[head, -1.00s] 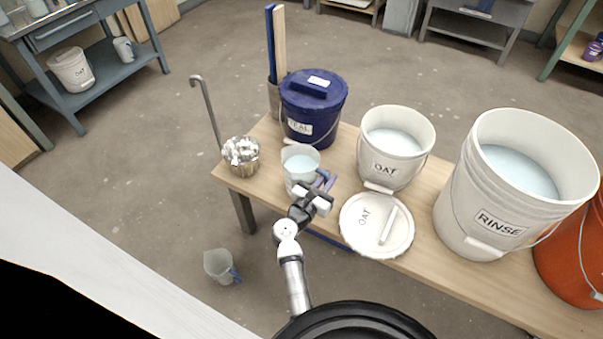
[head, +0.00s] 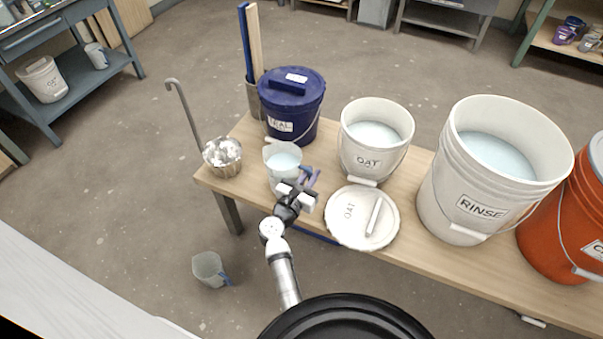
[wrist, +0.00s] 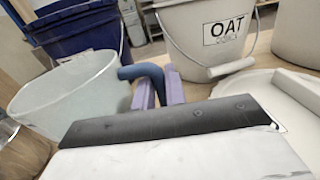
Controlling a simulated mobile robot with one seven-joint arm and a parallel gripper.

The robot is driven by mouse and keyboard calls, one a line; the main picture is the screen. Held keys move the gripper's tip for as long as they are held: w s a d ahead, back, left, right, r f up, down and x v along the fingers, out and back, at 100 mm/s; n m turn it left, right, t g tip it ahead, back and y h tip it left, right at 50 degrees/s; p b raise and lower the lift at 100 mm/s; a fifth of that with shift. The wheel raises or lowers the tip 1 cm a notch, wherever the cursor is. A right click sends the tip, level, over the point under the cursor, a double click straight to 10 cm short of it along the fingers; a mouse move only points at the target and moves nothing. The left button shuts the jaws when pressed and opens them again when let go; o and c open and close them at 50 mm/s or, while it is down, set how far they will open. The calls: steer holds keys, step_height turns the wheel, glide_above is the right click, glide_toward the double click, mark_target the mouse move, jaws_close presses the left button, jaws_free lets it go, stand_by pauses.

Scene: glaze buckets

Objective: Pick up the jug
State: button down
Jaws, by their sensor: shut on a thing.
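A translucent pale jug (head: 281,163) stands upright at the near left part of the wooden table, and pale liquid shows inside it in the head view. My gripper (head: 309,178) is at its right side, shut on the jug's blue handle. In the wrist view the jug (wrist: 70,95) fills the left, and its blue handle (wrist: 146,74) lies between the purple fingers of my gripper (wrist: 160,90). The jug's base is partly hidden by my gripper, so I cannot tell whether it touches the table.
The blue lidded bucket (head: 291,105) stands just behind the jug, and a metal pot (head: 223,160) with a ladle is to its left. The OAT bucket (head: 373,145), its lid (head: 345,228) and the RINSE bucket (head: 440,190) are to the right. Another jug (head: 208,268) is on the floor.

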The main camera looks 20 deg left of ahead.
step_height(320, 180, up, 20)
steer(key=p, duration=0.3)
stand_by(1.3)
